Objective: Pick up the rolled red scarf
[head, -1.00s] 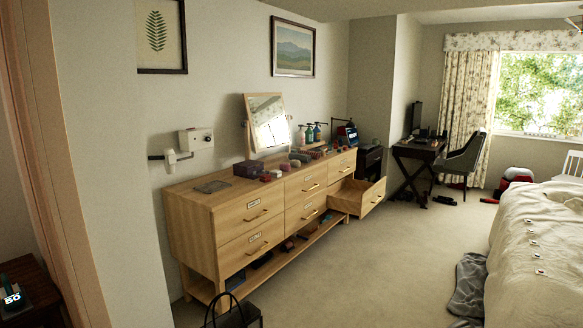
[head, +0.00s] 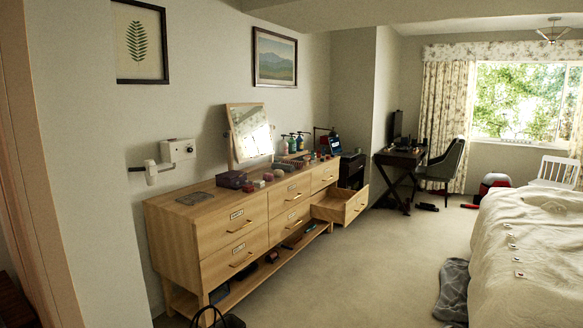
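I cannot make out the rolled red scarf for certain. Several small red and pink items, including a pinkish one (head: 268,176), lie on top of the wooden dresser (head: 225,222), too small to identify. Neither of my grippers is in view.
One dresser drawer (head: 354,209) stands pulled out into the room. A black handbag (head: 232,321) is at the bottom edge. A bed (head: 530,260) fills the right, with dark grey cloth (head: 453,288) beside it. Open carpet (head: 370,265) runs between dresser and bed.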

